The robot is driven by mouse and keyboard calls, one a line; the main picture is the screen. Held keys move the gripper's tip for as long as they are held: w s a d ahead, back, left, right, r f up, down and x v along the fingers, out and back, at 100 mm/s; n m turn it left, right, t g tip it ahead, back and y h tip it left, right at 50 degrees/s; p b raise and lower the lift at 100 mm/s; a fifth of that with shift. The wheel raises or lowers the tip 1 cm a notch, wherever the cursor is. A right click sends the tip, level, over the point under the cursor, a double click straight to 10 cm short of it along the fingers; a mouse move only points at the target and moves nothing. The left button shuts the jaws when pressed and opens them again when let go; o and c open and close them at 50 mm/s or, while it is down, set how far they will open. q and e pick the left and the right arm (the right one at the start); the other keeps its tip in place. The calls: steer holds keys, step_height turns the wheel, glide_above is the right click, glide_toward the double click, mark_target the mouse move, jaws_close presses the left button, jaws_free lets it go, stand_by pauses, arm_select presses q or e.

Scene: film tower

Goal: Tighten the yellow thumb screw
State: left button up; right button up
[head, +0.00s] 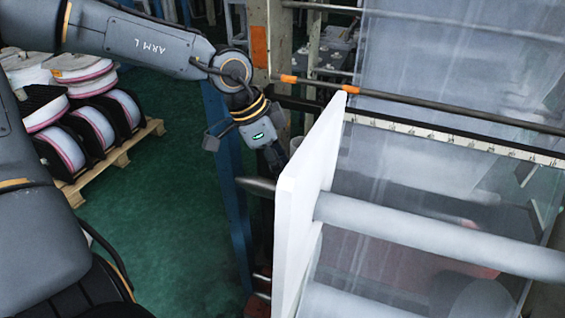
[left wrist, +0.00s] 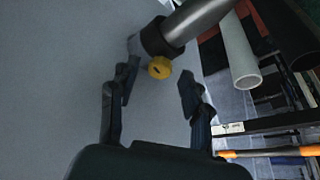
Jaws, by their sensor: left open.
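The yellow thumb screw (left wrist: 160,67) shows in the left wrist view, set in a black collar (left wrist: 157,38) around a grey shaft (left wrist: 200,20). Its head has a dark slot-like mark. My left gripper (left wrist: 158,83) is open, with one finger on each side of the screw in the picture. I see no contact between fingers and screw. In the head view my left gripper (head: 275,160) hangs beside the white side plate (head: 305,195), above a grey shaft end (head: 256,185). The screw cannot be made out there. My right gripper is not in view.
Rollers (head: 430,235) and clear film (head: 400,170) lie right of the plate. A rod with orange ends (head: 400,97) crosses above. A blue post (head: 228,190) stands close to the arm. A pallet of reels (head: 105,165) sits at left; green floor between is clear.

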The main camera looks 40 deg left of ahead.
arm_select(q)
steer(key=shift+d+f, duration=0.1)
steer(key=shift+f, duration=0.1)
jaws_close()
